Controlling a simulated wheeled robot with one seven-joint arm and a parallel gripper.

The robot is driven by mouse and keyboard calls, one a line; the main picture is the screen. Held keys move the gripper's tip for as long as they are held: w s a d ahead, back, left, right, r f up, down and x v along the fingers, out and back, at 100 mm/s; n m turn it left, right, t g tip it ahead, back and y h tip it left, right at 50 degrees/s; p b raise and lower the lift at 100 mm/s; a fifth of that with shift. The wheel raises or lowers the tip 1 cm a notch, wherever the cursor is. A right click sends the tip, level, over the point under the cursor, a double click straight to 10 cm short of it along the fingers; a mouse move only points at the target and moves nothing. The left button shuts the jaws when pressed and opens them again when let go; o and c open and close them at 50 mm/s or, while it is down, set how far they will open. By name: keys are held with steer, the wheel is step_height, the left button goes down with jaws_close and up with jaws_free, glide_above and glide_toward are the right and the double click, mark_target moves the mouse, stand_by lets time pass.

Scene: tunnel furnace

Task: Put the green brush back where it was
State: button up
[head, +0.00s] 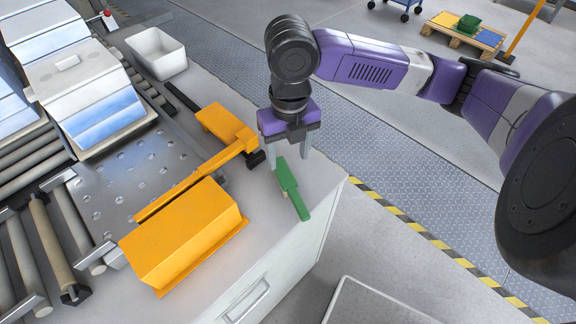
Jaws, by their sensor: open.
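The green brush (292,190) lies on the light grey worktop (262,205), near its right corner, with its narrow handle pointing down and to the right in the head view. My gripper (289,154) is above the upper end of the brush and points down. Its two grey fingers are apart, on either side of the brush's upper end in the picture. I cannot tell whether the fingers touch the brush or how high they are above the worktop.
A large orange guard (185,235) and an orange bar mechanism (222,122) stand left of the brush. A white bin (157,54) is at the back. Rollers and a perforated metal plate (120,180) lie further left. The worktop's right edge is close to the brush.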

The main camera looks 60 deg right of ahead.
steer(key=w+a+r+m+t+y, duration=0.1)
steer(key=w+a+r+t+y, duration=0.25)
steer(key=w+a, duration=0.5)
steer(key=w+a+r+m+t+y, duration=0.2)
steer(key=w+a+r, duration=0.25)
steer(key=a, duration=0.65)
steer(key=w+a+r+m+t+y, duration=0.4)
steer(key=w+a+r+m+t, duration=0.1)
steer(key=a+r+m+t, duration=0.5)
steer(key=s+d+f+m+h, duration=0.3)
steer(key=s+f+m+h, duration=0.2)
steer(key=s+f+m, duration=0.3)
steer(key=s+d+f+m+h, duration=0.2)
steer(key=s+f+m+h, duration=0.2)
steer(key=s+f+m, duration=0.35)
steer(key=s+d+f, duration=0.1)
steer(key=s+d, duration=0.2)
steer(key=s, duration=0.6)
steer(key=s+d+f, duration=0.2)
steer(key=s+d, duration=0.2)
steer(key=s, duration=0.5)
steer(key=shift+s+d+f+g+h, duration=0.15)
steer(key=shift+s+g+h, duration=0.2)
steer(key=shift+s+g, duration=0.1)
